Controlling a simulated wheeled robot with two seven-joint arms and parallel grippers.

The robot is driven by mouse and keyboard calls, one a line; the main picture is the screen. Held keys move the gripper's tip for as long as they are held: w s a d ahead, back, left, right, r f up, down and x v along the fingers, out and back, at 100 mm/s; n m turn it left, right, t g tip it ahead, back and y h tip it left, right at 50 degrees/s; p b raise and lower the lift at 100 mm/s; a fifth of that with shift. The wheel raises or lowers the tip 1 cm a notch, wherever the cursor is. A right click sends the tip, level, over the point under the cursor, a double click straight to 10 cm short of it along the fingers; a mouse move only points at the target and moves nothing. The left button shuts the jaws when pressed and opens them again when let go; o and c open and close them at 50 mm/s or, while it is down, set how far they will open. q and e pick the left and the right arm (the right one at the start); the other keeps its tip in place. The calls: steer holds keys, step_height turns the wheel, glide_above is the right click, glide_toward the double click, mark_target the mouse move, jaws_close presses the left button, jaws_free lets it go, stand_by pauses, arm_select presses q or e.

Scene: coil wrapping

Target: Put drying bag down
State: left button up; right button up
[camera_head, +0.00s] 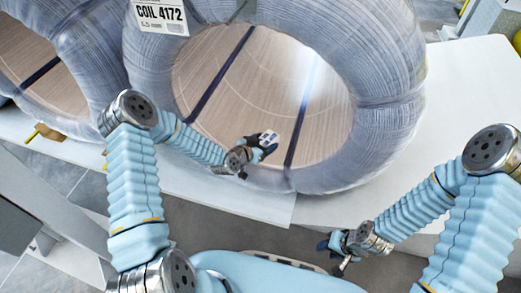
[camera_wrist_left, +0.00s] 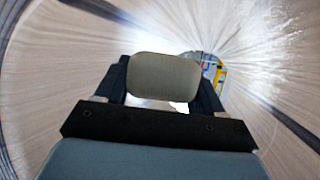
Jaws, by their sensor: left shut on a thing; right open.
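The drying bag (camera_head: 269,137) is a small white packet with blue marks. My left gripper (camera_head: 264,144) is shut on it at the lower front of the large coil's round opening. In the left wrist view my gripper (camera_wrist_left: 165,75) points into the coil's bore, and a small pale piece (camera_wrist_left: 180,107) shows below the pad; the rest of the bag is hidden there. The coil (camera_head: 392,90) is wrapped in film and labelled COIL 4172. Whether the bag touches the coil's inner wall I cannot tell. My right gripper (camera_head: 334,254) is open and empty, low in front of the table.
A second wrapped coil (camera_head: 98,60) stands at the left. Dark straps (camera_head: 222,73) cross the coil's inside. The pale table (camera_head: 462,95) is bare at the right. A yellow-handled thing (camera_head: 32,135) lies at the table's left edge.

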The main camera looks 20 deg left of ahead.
mark_target(261, 143)
arm_select(q)
steer(key=shift+w+a+f, duration=0.4)
steer(key=shift+f, duration=0.2)
steer(key=shift+w+a+f, duration=0.35)
steer(key=shift+w+f, duration=0.05)
steer(key=shift+f, duration=0.2)
steer(key=shift+w+a+f+b, duration=0.15)
steer(key=shift+f+b, duration=0.1)
steer(key=shift+f, duration=0.7)
steer(key=shift+w+a+f+b, duration=0.1)
steer(key=shift+f+b, duration=0.15)
steer(key=shift+f, duration=0.7)
steer(key=shift+f, duration=0.1)
steer(key=shift+f, duration=0.1)
steer(key=o, duration=1.2)
